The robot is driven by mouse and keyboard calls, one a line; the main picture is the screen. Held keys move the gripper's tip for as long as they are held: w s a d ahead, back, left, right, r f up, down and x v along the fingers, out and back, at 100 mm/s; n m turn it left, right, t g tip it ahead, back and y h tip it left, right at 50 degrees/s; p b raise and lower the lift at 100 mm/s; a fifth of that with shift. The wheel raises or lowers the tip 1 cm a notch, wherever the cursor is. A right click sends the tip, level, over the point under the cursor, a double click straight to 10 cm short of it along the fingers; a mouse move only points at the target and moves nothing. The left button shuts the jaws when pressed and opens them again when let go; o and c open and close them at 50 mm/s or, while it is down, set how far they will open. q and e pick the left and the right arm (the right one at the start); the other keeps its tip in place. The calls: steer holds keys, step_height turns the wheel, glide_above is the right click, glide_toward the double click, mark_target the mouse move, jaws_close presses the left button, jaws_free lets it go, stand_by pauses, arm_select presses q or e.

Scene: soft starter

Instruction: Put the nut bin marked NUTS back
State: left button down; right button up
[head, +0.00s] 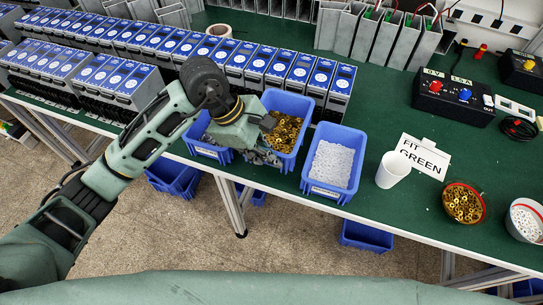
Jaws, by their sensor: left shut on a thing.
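The blue bin of brass nuts (293,104) is at the table's front edge, between two other blue bins. My left gripper (264,154) comes in from the left and is shut on this nut bin at its front wall. The gripper hides the bin's front and any label there, so NUTS cannot be read. The nut bin sits slightly farther back than the bin on its right. My right gripper is out of view.
A blue bin of white pieces (333,164) stands to the right, and another blue bin (207,152) to the left, partly hidden by my arm. Rows of blue-topped units (250,65) stand behind. A white cup (393,170) and bowl of brass parts (464,202) stand right.

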arm_select(q)
step_height(320, 180, down, 3)
steer(key=shift+r, duration=0.1)
step_height(320, 180, down, 3)
steer(key=shift+d+f+p, duration=0.1)
steer(key=shift+p, duration=0.65)
steer(key=shift+f, duration=0.25)
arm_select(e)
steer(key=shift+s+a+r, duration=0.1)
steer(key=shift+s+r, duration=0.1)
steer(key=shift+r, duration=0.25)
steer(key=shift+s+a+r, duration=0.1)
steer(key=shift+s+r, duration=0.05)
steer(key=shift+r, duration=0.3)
arm_select(q)
steer(key=shift+f+b, duration=0.2)
steer(key=shift+b, duration=0.1)
steer(key=c, duration=2)
jaws_free()
steer(key=shift+o, duration=0.7)
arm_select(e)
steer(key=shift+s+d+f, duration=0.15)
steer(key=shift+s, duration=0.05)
